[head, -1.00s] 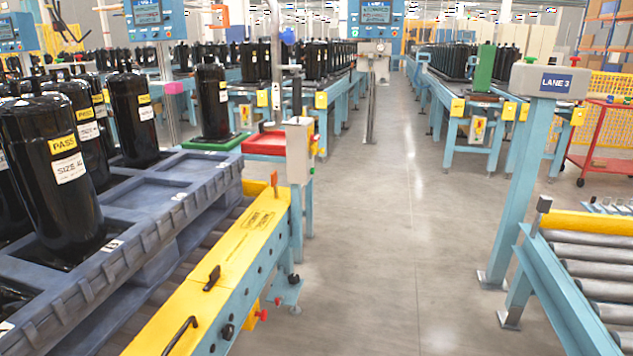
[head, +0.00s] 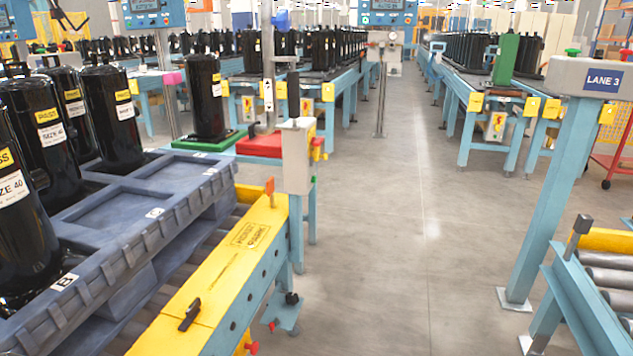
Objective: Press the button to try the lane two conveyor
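My gripper is not in view. No sign reading lane two shows. A blue post at the right carries a grey box with a blue LANE 3 sign (head: 603,80) and a green button (head: 572,52) on top. A second grey box (head: 298,160) stands on a post at the end of the yellow-railed conveyor (head: 225,265) at left. Its front carries no readable label, and small red and yellow parts (head: 317,150) show at its right side. I cannot tell which lane it serves.
A grey pallet (head: 130,235) with black compressors (head: 110,115) sits on the left conveyor. A roller conveyor (head: 610,275) is at lower right. A clear concrete aisle (head: 400,230) runs between them. A red cart (head: 615,165) stands far right.

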